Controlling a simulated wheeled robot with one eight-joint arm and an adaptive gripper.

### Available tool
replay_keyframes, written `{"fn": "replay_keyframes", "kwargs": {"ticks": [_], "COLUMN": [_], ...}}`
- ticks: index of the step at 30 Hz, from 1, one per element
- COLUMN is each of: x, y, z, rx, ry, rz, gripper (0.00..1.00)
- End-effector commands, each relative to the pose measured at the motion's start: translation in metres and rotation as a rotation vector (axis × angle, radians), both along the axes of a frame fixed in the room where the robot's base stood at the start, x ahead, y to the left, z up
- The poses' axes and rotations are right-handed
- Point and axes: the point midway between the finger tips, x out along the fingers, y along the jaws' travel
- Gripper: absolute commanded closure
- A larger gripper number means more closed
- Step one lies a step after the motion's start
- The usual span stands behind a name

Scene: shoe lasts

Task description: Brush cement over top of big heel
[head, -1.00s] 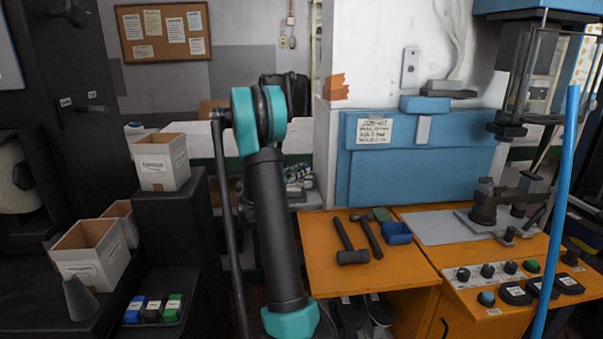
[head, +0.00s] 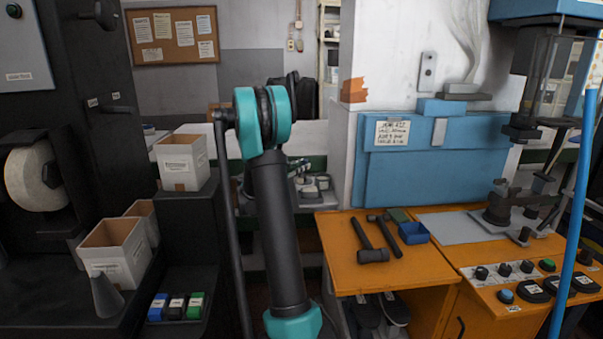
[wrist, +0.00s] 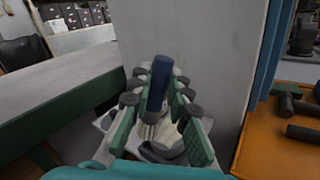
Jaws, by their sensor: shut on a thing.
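My gripper (wrist: 157,90) is shut on a brush-like tool with a dark blue, round handle (wrist: 159,76) in the wrist view. The handle stands up between the two green-padded fingers. Pale, streaked parts below the handle may be bristles; the fingers partly hide them. Dark and pale shapes lie under the tool, too covered to name. I cannot pick out the big heel or any cement for sure in either view.
An orange bench (head: 345,262) holds hammers (head: 368,240) and a blue tray (head: 414,233). Small items crowd a bench (head: 312,188) behind my arm. Open boxes (head: 117,259) stand left. The wrist view shows a grey wall (wrist: 205,45) and a green-edged table (wrist: 60,125).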

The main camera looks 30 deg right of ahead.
Motion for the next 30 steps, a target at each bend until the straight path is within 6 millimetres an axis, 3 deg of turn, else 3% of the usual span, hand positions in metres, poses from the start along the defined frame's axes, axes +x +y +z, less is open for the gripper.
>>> {"fn": "replay_keyframes", "kwargs": {"ticks": [16,30], "x": [0.003,0.003], "y": [-0.004,-0.005], "z": [0.049,0.053], "rx": [0.0,-0.001], "ry": [0.0,0.0], "rz": [0.004,0.005], "gripper": [1.0,1.0]}}
